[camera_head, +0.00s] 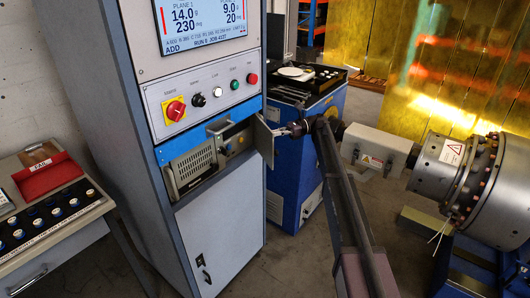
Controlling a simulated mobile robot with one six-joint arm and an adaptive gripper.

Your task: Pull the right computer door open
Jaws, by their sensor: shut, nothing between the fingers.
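The right computer door (263,142) is a small grey panel on the right side of the computer bay in the blue and grey cabinet. It stands swung outward, and part of the bay behind it shows. The computer's grille (194,167) and a blue-grey front with a yellow spot (238,142) are visible in the bay. My gripper (281,132) is shut and empty, just right of the door, with its fingers pointing left toward it. I cannot tell whether the fingertips touch the door.
Above the bay is a control panel with a red-yellow switch (175,110) and a screen (200,22). A blue cart (297,165) stands behind my arm. A large metal rotor (470,175) is at the right. A tray table (50,225) is at the left.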

